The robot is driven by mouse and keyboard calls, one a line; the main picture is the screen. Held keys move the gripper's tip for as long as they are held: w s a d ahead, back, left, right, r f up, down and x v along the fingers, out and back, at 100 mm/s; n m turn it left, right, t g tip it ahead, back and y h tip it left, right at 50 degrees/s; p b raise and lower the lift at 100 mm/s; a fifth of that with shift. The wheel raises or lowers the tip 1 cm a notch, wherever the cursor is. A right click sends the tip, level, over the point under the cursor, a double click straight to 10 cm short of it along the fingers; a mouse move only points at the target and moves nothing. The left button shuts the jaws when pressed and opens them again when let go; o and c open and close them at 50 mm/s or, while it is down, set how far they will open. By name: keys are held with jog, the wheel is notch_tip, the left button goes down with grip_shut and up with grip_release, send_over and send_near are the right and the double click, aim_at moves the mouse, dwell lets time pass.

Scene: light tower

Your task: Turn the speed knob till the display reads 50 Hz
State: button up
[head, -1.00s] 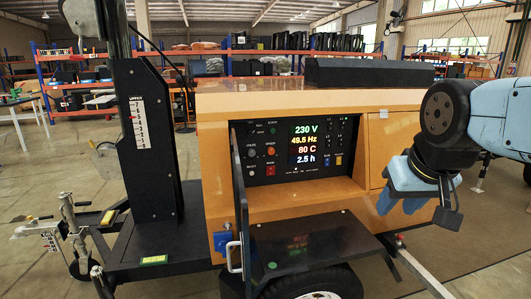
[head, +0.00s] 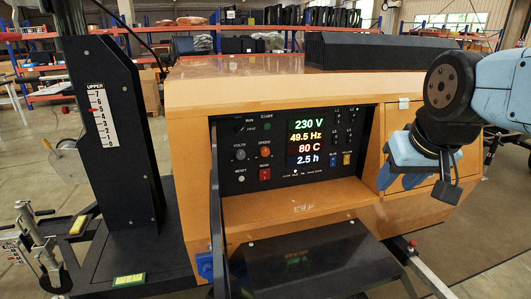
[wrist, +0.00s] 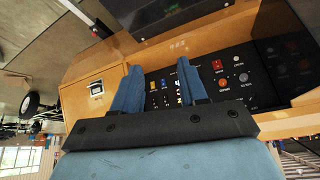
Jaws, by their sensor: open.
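The orange speed knob (head: 265,152) sits on the black control panel, left of the lit display (head: 306,143). The display reads 230 V, 49.5 Hz, 80 C and 2.5 h. A grey volts knob (head: 239,153) is left of the speed knob. My gripper (head: 402,181) is open and empty, to the right of the panel, in front of the orange cabinet. In the wrist view, my gripper's two blue fingers (wrist: 158,68) stand apart. There the panel appears turned over, with the speed knob (wrist: 222,82) right of the fingers. The fingers partly cover the display.
A dark shelf (head: 315,262) juts out below the panel, and a black upright edge stands at the panel's left. The black mast (head: 125,150) with a scale is further left. A red switch (head: 265,174) sits under the speed knob. Storage racks are far behind.

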jog(key=shift+o, duration=0.8)
jog(key=shift+w, duration=0.15)
jog(key=shift+o, duration=0.7)
jog(key=shift+w, duration=0.3)
jog(key=shift+o, duration=0.6)
jog(key=w+a+f+n+t, duration=0.1)
jog(key=w+a+f+t, duration=0.1)
jog(key=w, duration=0.8)
jog(key=shift+a+f+n, duration=0.2)
jog(key=shift+a+n, duration=0.1)
jog(key=shift+a, duration=0.1)
jog(key=n+t+y, duration=0.2)
jog(key=t+y, duration=0.3)
jog(key=t, duration=0.5)
send_near(266, 153)
jog(key=x, duration=0.8)
jog(key=shift+w+a, duration=0.1)
jog(key=shift+w, duration=0.05)
jog(key=shift+c, duration=0.3)
